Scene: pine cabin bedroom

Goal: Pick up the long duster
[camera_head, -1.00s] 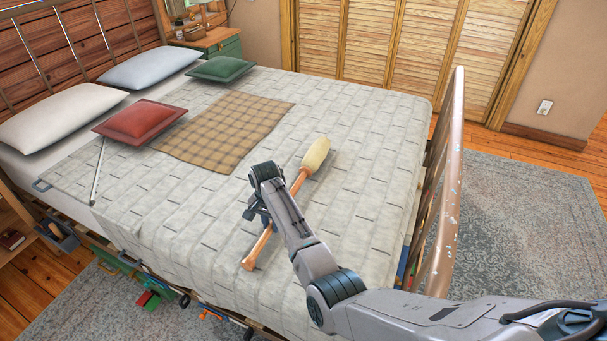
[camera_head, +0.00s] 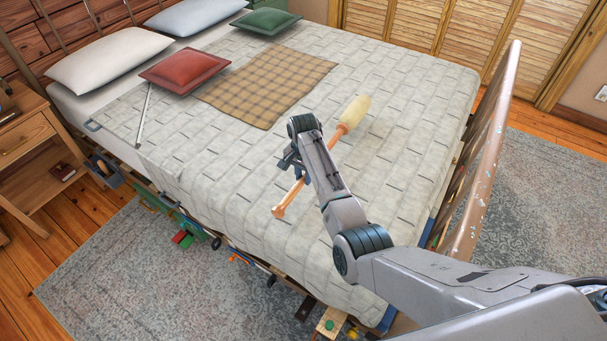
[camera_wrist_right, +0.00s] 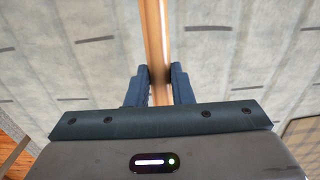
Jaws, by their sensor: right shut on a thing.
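The long duster (camera_head: 353,116) has an orange-brown wooden handle and a pale cream head. In the head view it lies slantwise over the bed, its head toward the far right and its knobbed handle end (camera_head: 279,210) toward the near left. My right gripper (camera_head: 292,166) is at the middle of the handle, partly hidden behind my own wrist. In the right wrist view the two dark fingers (camera_wrist_right: 159,88) are shut on the handle (camera_wrist_right: 155,35), one on each side. Whether the duster touches the quilt or hangs just above it, I cannot tell. My left gripper is not in view.
The bed's pale quilt (camera_head: 400,150) is mostly clear. A plaid cloth (camera_head: 268,85), a red cushion (camera_head: 185,70) and pillows lie toward the headboard. A wooden nightstand (camera_head: 25,140) is at the left. Several items show under the bed.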

